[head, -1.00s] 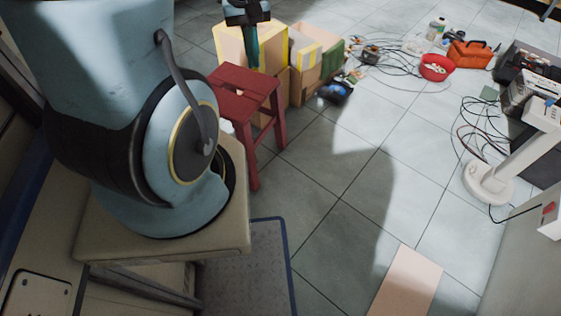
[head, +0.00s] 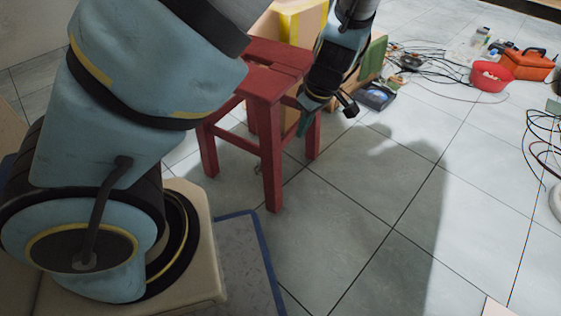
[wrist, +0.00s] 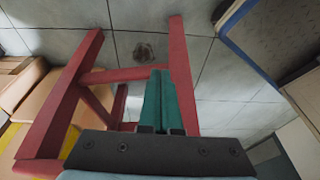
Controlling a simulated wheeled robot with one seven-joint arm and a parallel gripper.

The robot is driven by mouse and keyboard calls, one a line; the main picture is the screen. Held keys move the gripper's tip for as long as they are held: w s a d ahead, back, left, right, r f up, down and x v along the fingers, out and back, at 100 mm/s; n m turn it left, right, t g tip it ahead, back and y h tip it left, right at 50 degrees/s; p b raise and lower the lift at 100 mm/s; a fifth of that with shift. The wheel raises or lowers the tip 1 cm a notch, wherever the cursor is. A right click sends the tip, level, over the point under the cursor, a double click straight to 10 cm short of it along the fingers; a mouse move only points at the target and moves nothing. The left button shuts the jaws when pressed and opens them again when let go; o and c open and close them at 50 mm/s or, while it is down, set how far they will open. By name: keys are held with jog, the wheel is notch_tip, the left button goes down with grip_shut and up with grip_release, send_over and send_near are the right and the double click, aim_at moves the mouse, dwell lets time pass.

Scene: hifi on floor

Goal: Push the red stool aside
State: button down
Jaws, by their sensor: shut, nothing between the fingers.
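The red stool (head: 265,85) stands upright on the tiled floor in the head view, left of the middle, its seat partly hidden behind my arm. My gripper (head: 302,125) points down close to the stool's right side, low by its legs. In the wrist view the stool's red legs and crossbar (wrist: 125,74) show beyond and around the fingers. My gripper's two green fingers (wrist: 158,85) are together with nothing between them. I cannot tell whether they touch the stool.
Cardboard boxes (head: 305,22) stand just behind the stool. A small dark blue item (head: 376,97) lies right of my gripper. The floor (head: 390,180) in front and to the right is clear.

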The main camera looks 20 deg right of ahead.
jog(key=w+b+x, duration=0.3)
jog(key=b+x, duration=0.7)
jog(key=x, duration=0.3)
jog(key=shift+t, duration=0.3)
jog(key=shift+w, duration=0.1)
jog(key=w+a+p, duration=0.3)
jog(key=w+a, duration=0.3)
jog(key=w, duration=0.4)
jog(key=w+a+p, duration=0.3)
jog(key=w+a, duration=0.2)
jog(key=w, duration=0.6)
jog(key=w+a+p, duration=0.4)
jog(key=w+a, duration=0.2)
jog(key=w, duration=0.5)
jog(key=shift+a, duration=0.35)
jog(key=shift+s, duration=0.1)
